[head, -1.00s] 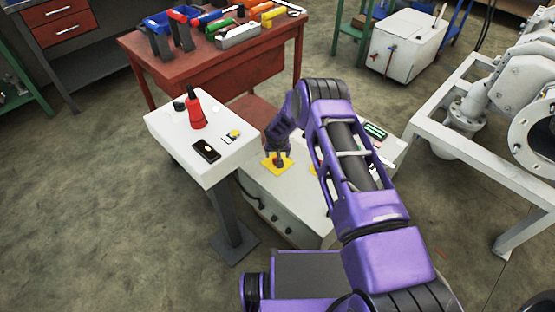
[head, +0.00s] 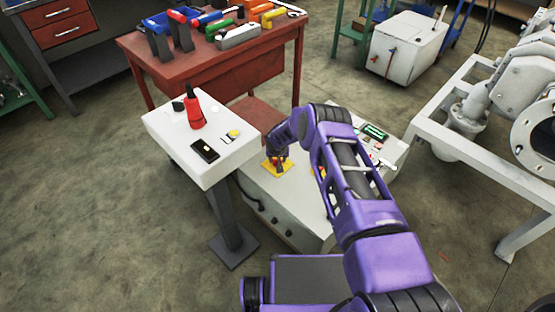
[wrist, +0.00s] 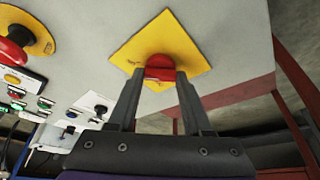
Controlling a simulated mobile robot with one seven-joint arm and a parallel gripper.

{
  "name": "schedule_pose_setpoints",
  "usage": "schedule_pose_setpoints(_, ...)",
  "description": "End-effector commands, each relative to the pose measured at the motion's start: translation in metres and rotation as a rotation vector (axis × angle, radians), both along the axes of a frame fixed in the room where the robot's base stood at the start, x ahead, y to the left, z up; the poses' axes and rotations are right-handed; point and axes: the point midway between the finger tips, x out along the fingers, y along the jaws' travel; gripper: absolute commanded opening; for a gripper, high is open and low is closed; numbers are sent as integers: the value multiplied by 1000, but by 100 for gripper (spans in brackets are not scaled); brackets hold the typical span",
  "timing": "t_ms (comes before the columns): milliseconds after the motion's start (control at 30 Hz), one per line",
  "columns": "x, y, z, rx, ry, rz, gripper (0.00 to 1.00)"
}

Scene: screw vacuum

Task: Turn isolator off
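The isolator is a red knob (wrist: 160,66) on a yellow square plate (wrist: 178,38), set on the top of a pale grey cabinet. In the wrist view the plate appears tilted relative to my gripper. My gripper (wrist: 160,77) has one dark fingertip on each side of the red knob. The tips appear to touch it and look shut on it. In the head view my gripper (head: 279,161) reaches down over the yellow plate (head: 268,170), hiding most of the knob. The knob's exact turn position cannot be read.
A red emergency button (wrist: 18,38) on a round yellow plate, with several small buttons and lamps, lies left in the wrist view. A white pedestal (head: 163,128) with a red item stands left of the cabinet (head: 290,205). A red tool bench (head: 230,75) stands behind.

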Motion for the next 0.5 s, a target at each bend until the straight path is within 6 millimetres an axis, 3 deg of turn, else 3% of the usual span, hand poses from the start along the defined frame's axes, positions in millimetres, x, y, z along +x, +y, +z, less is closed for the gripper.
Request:
schedule_pose_setpoints(33,0,0,0,0,0,0,28)
schedule_pose_setpoints(200,0,0,0,0,0,0,0)
schedule_pose_setpoints(500,0,-1,0,1,1,32,0)
